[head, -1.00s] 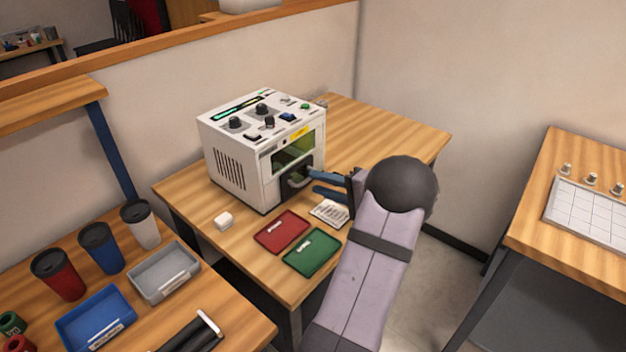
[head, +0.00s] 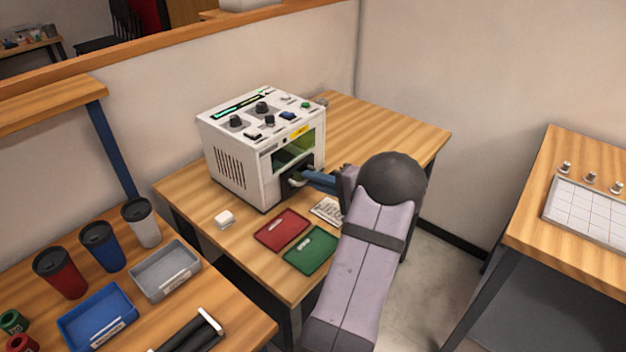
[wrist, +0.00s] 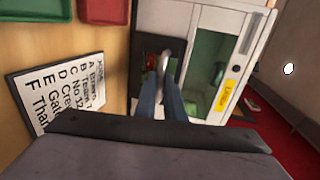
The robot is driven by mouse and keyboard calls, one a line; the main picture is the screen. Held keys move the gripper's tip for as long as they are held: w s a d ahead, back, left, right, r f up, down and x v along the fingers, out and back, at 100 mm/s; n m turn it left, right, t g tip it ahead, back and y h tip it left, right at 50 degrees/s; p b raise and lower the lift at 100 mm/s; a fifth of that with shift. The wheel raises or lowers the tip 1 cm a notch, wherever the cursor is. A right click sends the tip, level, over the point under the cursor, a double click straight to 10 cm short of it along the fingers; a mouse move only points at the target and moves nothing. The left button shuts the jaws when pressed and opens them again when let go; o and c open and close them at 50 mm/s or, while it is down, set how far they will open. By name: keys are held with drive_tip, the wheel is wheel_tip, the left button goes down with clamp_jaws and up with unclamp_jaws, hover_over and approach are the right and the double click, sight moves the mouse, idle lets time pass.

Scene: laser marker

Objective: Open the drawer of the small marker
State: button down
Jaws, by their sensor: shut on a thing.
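The small marker (head: 238,168) is a white box with knobs on top and a green window in front, standing on the wooden table. Its dark drawer front (head: 290,187) is low on the front face and has a light curved handle (head: 297,178). In the wrist view the handle (wrist: 166,60) runs between the blue fingers of my gripper (wrist: 165,85). My gripper is shut on the handle, and it also shows in the head view (head: 312,179). The drawer front looks close to the marker's face; I cannot tell whether it stands out from it.
A red tray (head: 282,229), a green tray (head: 311,250) and a printed card (head: 328,210) lie in front of the marker. Cups and bins stand on the left table. The table's right end is clear.

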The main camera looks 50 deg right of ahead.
drive_tip(key=f+b+v, duration=0.1)
drive_tip(key=v, duration=0.3)
drive_tip(key=f+b+v, duration=0.1)
drive_tip(key=v, duration=0.4)
drive_tip(key=b+v, duration=0.1)
drive_tip(key=v, duration=0.3)
drive_tip(key=shift+s+f+b, duration=0.3)
drive_tip(key=shift+s+f, duration=0.1)
drive_tip(key=shift+s, duration=0.5)
drive_tip(key=c, duration=1.9)
unclamp_jaws()
drive_tip(key=shift+o, duration=0.2)
drive_tip(key=v, duration=0.7)
drive_tip(key=shift+b, duration=0.45)
drive_tip(key=shift+s+r, duration=0.1)
